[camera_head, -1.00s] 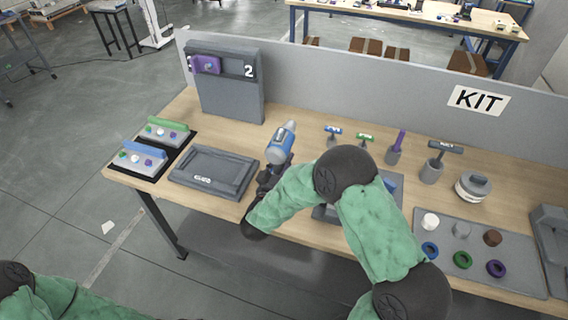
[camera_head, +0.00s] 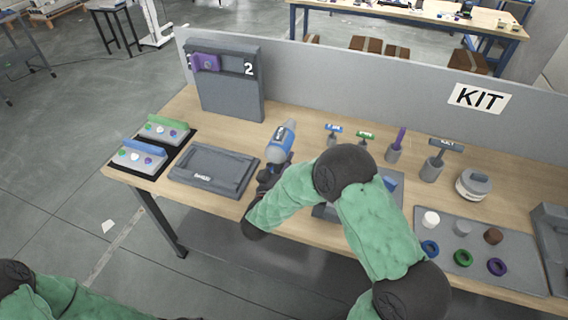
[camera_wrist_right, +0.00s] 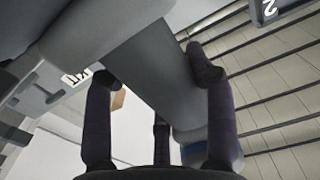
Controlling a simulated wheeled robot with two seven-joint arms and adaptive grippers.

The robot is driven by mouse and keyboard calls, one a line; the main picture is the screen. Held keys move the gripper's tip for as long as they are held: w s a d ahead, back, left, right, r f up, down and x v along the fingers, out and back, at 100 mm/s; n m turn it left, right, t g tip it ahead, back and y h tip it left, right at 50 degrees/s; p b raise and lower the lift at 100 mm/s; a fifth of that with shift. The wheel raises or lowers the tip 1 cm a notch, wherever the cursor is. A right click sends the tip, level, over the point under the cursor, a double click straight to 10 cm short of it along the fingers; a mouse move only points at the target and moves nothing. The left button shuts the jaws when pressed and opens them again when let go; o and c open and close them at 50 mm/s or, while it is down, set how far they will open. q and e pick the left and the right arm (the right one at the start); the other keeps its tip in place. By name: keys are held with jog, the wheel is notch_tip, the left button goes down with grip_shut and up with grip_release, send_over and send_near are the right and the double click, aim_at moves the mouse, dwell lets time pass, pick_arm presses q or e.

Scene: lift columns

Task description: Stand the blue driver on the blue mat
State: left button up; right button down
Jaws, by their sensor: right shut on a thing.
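The blue driver (camera_head: 280,146), blue and grey, is tilted in the head view above the table, left of centre. My right gripper (camera_head: 268,178) is at its lower end and shut on it, mostly dark and partly behind my forearm. In the right wrist view the fingers (camera_wrist_right: 160,95) flank a grey body of the driver (camera_wrist_right: 150,70) with a blue band low down. A grey-blue flat piece (camera_head: 394,205) with a blue item on it shows behind my right arm; I cannot tell if it is the blue mat. My left gripper is out of view.
A dark grey tray (camera_head: 243,187) lies just left of the driver. An upright grey panel (camera_head: 228,100) stands behind it. Upright tools in holders (camera_head: 394,155) and a grey board of coloured rings (camera_head: 540,276) are to the right. Bare wood lies behind the driver.

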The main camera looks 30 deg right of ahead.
dwell(0.4)
jog(key=shift+c, duration=1.7)
grip_release()
jog(key=shift+f, duration=0.1)
jog(key=shift+s+a+f, duration=0.1)
jog(key=shift+f, duration=0.05)
jog(key=v, duration=1.1)
jog(key=shift+s+a, duration=0.2)
jog(key=shift+a, duration=0.15)
